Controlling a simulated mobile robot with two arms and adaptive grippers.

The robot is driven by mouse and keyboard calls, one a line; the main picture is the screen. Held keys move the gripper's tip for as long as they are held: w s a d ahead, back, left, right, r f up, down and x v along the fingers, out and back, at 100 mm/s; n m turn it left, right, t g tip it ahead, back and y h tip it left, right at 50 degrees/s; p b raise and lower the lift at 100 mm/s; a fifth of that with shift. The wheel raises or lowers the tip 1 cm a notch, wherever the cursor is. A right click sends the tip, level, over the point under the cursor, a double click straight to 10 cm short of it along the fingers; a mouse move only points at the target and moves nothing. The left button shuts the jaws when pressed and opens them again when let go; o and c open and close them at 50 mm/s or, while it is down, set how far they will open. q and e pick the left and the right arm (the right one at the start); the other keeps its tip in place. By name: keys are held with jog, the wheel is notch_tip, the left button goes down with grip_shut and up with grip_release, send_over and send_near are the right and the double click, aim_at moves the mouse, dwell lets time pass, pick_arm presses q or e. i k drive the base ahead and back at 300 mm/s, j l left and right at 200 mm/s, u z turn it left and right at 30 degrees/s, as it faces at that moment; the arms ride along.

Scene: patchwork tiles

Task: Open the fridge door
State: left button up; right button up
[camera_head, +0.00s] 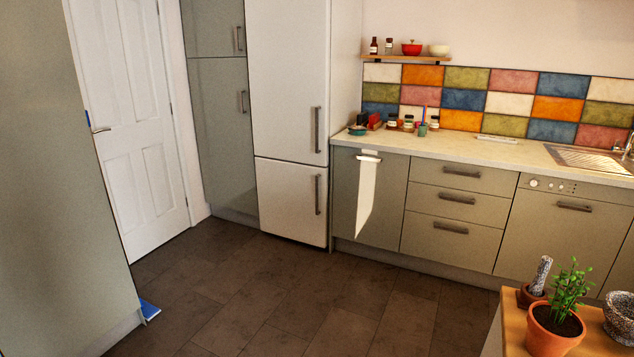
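The white fridge stands against the back wall, left of the counter. Its tall upper door (287,80) and its shorter lower door (285,200) both look closed. The upper door has a vertical grey handle (317,130) near its right edge. The lower door has a similar vertical handle (317,194) near its right edge. Neither of my grippers shows in the head view, and nothing touches the fridge.
Dark tiled floor (250,290) lies clear before the fridge. A potted plant (555,325) stands on a wooden surface at lower right. A tall grey-green panel (60,200) fills the left.

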aim_at(288, 42)
jog(key=i+u, duration=0.3)
jog(key=i, duration=1.95)
